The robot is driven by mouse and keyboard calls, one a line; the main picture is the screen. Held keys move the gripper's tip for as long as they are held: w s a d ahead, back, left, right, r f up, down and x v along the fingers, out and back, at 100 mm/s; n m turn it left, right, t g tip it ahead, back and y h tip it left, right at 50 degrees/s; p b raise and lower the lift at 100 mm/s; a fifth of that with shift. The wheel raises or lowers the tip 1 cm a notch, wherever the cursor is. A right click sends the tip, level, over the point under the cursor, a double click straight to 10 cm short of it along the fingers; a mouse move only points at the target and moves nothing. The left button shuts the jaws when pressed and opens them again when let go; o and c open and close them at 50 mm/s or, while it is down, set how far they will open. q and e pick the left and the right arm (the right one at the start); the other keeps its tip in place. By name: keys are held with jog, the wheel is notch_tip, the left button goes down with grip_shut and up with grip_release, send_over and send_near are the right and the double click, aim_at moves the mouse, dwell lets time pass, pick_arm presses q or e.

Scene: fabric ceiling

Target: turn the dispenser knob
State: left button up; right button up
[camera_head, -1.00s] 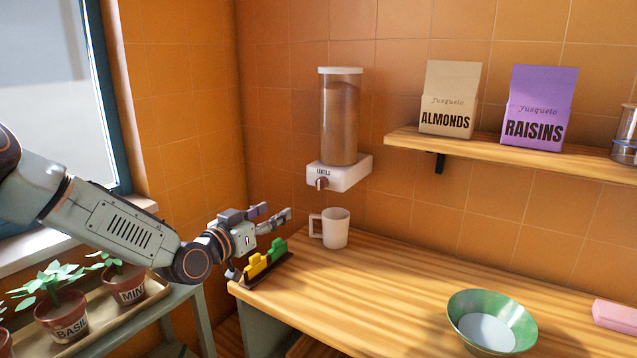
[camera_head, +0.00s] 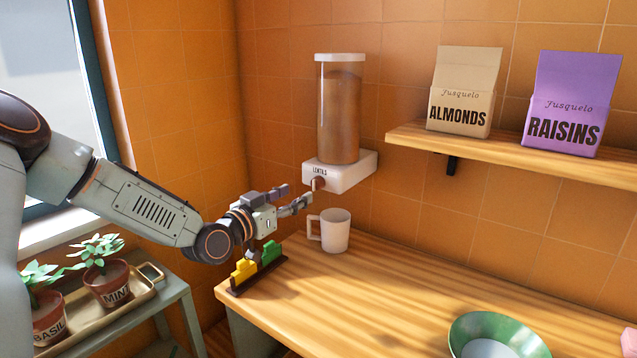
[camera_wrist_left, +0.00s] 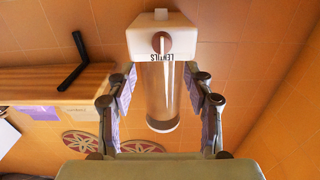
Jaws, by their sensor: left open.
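The lentils dispenser (camera_head: 340,120) is mounted on the tiled wall, a clear cylinder of brown contents over a white base. Its round brown knob (camera_head: 318,184) is on the front of the base, and the knob also shows in the left wrist view (camera_wrist_left: 162,42). My left gripper (camera_head: 294,195) is open and empty, just left of the knob and slightly below it in the head view. In the left wrist view the two fingers (camera_wrist_left: 161,88) stand apart either side of the dispenser, which appears upside down; the knob lies beyond their tips. My right gripper is not in view.
A white mug (camera_head: 336,232) stands on the wooden counter below the dispenser. A dark rack with yellow and green pieces (camera_head: 258,268) sits under my left gripper. A green bowl (camera_head: 497,328) is at the front right. A shelf (camera_head: 520,155) holds almonds and raisins boxes.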

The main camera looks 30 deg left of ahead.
aim_at(314, 183)
pick_arm(q)
jog(key=w, duration=0.2)
jog(key=w+b, duration=0.1)
jog(key=w, duration=0.3)
jog(key=shift+a+f+b, duration=0.1)
jog(key=shift+f+b, duration=0.2)
jog(key=shift+b, duration=0.1)
jog(key=shift+w, duration=0.35)
jog(key=shift+w+d+r, duration=0.15)
jog(key=shift+d+r, duration=0.3)
jog(key=shift+r, duration=0.05)
jog(key=shift+w+a+f, duration=0.25)
jog(key=shift+w+f, duration=0.05)
jog(key=shift+w, duration=0.1)
jog(key=shift+a, duration=0.1)
jog(key=shift+c, duration=0.7)
jog(key=shift+s+d+r, duration=0.2)
jog(key=shift+s+d, duration=0.05)
jog(key=shift+s, duration=0.05)
jog(key=c, duration=0.5)
jog(key=shift+a, duration=0.1)
jog(key=c, duration=0.4)
grip_shut()
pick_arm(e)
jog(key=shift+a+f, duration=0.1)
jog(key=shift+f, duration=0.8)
